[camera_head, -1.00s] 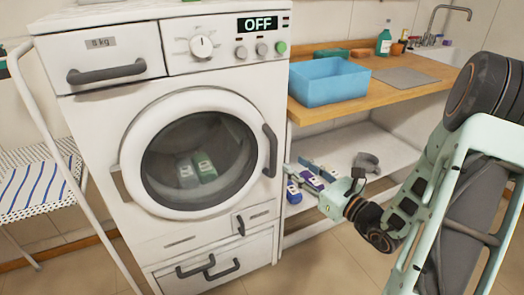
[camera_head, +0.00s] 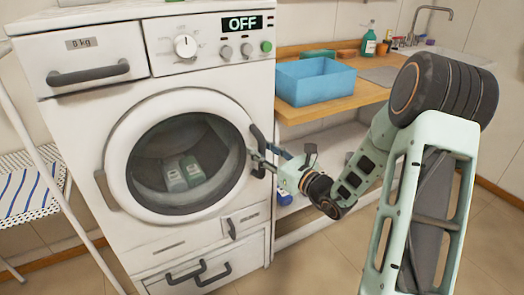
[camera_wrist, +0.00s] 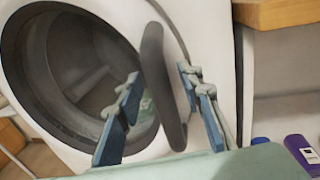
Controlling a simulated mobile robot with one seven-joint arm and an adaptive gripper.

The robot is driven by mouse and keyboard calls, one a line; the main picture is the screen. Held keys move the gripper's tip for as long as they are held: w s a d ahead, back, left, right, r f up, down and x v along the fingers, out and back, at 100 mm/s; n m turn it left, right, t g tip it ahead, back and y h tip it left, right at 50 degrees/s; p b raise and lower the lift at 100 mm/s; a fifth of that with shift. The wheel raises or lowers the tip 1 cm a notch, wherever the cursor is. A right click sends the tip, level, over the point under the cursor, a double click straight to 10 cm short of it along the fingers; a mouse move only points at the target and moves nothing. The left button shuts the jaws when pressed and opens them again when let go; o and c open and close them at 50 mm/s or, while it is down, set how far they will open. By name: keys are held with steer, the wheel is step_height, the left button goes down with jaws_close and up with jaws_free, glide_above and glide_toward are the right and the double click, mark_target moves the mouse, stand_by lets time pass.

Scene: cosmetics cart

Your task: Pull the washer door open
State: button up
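The white washer (camera_head: 70,130) stands at left with its round door (camera_head: 118,150) shut. Two bottles show through the dark glass. The grey door handle (camera_head: 257,136) is an upright bar on the door's right side, and it also shows in the wrist view (camera_wrist: 162,85). My gripper (camera_head: 257,160) is at the handle. In the wrist view, my gripper (camera_wrist: 160,85) is open, with one blue-padded finger on each side of the handle. Gaps show between the handle and the fingers, so no firm grip is visible.
A wooden counter (camera_head: 340,105) with a blue bin (camera_head: 315,82) stands to the right, above a white shelf. A purple bottle (camera_wrist: 302,152) is at the wrist view's lower right. Tiled floor lies in front. A striped rack (camera_head: 25,195) is at left.

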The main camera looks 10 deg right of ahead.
steer(key=shift+c, duration=0.4)
jaws_close()
steer(key=shift+s, duration=0.15)
